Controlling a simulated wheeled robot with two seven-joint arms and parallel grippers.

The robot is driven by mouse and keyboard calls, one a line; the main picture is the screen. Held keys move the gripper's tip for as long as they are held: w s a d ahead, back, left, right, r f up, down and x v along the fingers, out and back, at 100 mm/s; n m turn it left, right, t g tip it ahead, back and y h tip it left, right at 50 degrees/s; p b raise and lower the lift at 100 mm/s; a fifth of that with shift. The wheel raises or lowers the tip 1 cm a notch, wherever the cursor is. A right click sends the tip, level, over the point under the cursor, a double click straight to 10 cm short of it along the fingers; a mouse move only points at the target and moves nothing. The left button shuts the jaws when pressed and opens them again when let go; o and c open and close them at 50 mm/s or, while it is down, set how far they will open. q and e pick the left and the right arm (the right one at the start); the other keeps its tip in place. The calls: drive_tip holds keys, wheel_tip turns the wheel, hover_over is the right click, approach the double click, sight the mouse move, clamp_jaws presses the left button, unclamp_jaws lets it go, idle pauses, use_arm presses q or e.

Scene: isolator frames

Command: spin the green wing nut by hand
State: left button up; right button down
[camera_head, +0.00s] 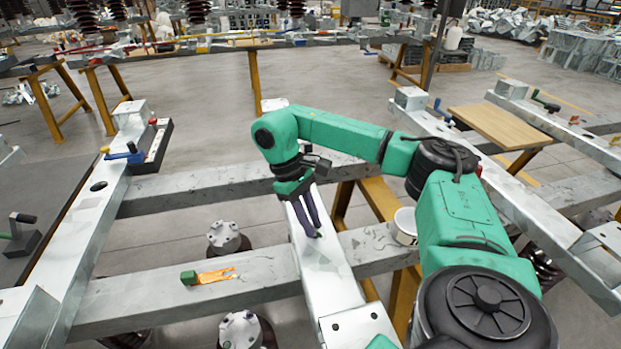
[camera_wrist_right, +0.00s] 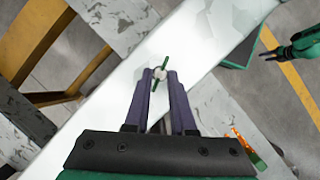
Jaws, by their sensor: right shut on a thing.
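The green wing nut (camera_wrist_right: 161,72) shows in the right wrist view as a thin green bar with a pale round centre, above the white metal beam (camera_wrist_right: 110,85). My right gripper (camera_wrist_right: 161,78) is shut on it, with the two dark purple fingers on either side of the centre. In the head view my right gripper (camera_head: 313,232) points down at the top of the beam (camera_head: 335,285), and the nut is too small or hidden to make out there. A green arm with a dark end (camera_wrist_right: 268,52), apparently my left one, shows small at the upper right of the wrist view.
A white bucket (camera_head: 405,226) stands right of the gripper. Insulator ends (camera_head: 228,238) rise near the cross beam.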

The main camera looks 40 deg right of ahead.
drive_tip(key=shift+d, duration=0.1)
idle(0.3)
drive_tip(key=c, duration=0.6)
unclamp_jaws()
drive_tip(key=shift+d, duration=0.1)
